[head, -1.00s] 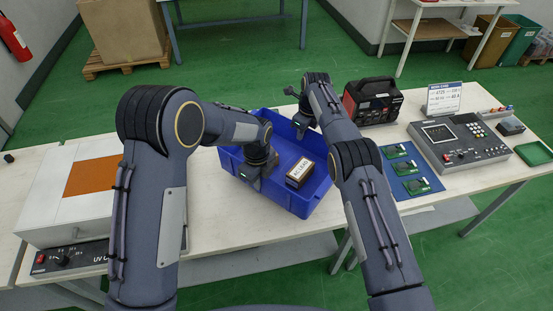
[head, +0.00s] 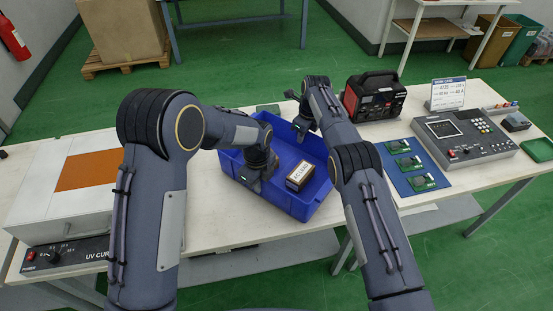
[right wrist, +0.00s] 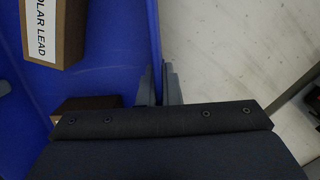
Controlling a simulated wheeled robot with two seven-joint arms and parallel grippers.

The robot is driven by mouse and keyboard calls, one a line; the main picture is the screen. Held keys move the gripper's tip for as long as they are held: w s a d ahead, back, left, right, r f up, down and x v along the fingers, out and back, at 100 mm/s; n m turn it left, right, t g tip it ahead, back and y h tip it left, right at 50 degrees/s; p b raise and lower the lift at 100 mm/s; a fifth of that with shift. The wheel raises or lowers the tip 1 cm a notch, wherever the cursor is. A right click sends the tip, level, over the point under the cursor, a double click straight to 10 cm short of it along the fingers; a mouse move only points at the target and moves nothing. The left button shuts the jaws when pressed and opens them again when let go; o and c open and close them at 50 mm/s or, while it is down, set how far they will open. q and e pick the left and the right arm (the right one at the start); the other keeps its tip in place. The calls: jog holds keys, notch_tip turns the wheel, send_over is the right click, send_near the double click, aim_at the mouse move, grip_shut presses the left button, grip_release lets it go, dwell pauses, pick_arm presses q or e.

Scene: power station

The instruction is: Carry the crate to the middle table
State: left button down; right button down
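The blue crate (head: 306,207) is over the front part of the white table, between my arms; I cannot tell whether its base touches the top. Inside it lies a box labelled "POLAR LEAD" (head: 301,173), also in the right wrist view (right wrist: 57,28). My left gripper (head: 249,181) is at the crate's left wall, its fingertips mostly hidden. My right gripper (head: 302,128) is at the far right wall. The right wrist view shows its fingers (right wrist: 158,88) close on both sides of the blue wall. A brown block (right wrist: 85,104) also shows there inside the crate.
The white table (head: 235,232) holds a UV unit (head: 75,210) at left. To the right are a black and red power unit (head: 372,97), a blue mat with green boards (head: 414,181), a test console (head: 466,140) and a green tray (head: 538,150). The surroundings are tight.

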pick_arm(q)
jog(key=shift+f, duration=0.45)
pick_arm(e)
jog(key=shift+a+f, duration=0.1)
jog(key=shift+f, duration=0.4)
pick_arm(q)
jog(key=c, duration=1.9)
grip_release()
jog(key=shift+r, duration=0.15)
jog(key=shift+c, duration=0.2)
pick_arm(e)
jog(key=c, duration=1.9)
grip_release()
jog(key=shift+s+r, duration=0.1)
jog(key=shift+r, duration=0.05)
jog(key=shift+c, duration=0.2)
pick_arm(q)
jog(key=o, duration=0.3)
pick_arm(e)
jog(key=o, duration=0.3)
pick_arm(q)
jog(key=shift+r, duration=0.1)
